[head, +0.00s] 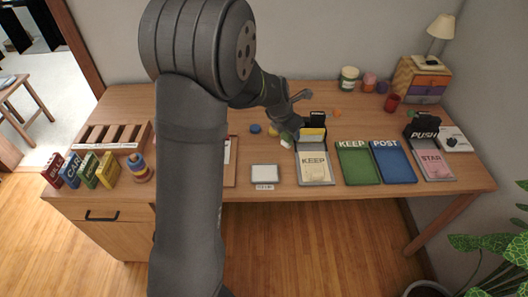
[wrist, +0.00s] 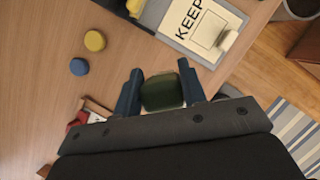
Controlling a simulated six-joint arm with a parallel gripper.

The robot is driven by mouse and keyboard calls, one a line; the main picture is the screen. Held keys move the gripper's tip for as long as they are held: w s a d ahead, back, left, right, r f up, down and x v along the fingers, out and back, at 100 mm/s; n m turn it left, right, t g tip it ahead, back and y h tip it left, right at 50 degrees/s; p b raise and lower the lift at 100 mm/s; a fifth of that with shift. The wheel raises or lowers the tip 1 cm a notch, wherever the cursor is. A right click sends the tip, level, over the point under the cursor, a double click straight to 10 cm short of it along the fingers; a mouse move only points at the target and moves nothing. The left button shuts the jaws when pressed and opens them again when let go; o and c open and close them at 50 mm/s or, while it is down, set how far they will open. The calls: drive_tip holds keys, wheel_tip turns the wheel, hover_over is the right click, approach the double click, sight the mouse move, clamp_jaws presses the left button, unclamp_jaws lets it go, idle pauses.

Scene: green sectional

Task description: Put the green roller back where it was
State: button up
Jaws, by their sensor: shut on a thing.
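The green roller (wrist: 162,91) is a dark green, rounded block between the two blue fingers of my gripper (wrist: 160,92) in the wrist view. My gripper is shut on it, and the fingers hide its sides. In the head view my gripper (head: 290,128) is over the middle of the desk, left of the black holder behind the KEEP page. A small green and white piece (head: 286,139) shows below it, probably the roller. I cannot tell whether it touches the desk. No spot marked for the roller is clear in these views.
The desk (head: 340,198) carries a KEEP page (head: 314,168), a green KEEP tray (head: 357,175), a blue POST tray (head: 393,172) and a white pad (head: 265,174). Blue (wrist: 79,67) and yellow (wrist: 95,40) discs lie near my gripper. Small boxes (head: 88,170) stand at left.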

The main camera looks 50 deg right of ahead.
drive_tip(key=shift+w+f, duration=5.25)
drive_tip(key=shift+f, duration=0.2)
drive_tip(key=o, duration=1)
drive_tip(key=shift+f, duration=0.15)
drive_tip(key=v, duration=1.2)
drive_tip(key=shift+s, duration=0.1)
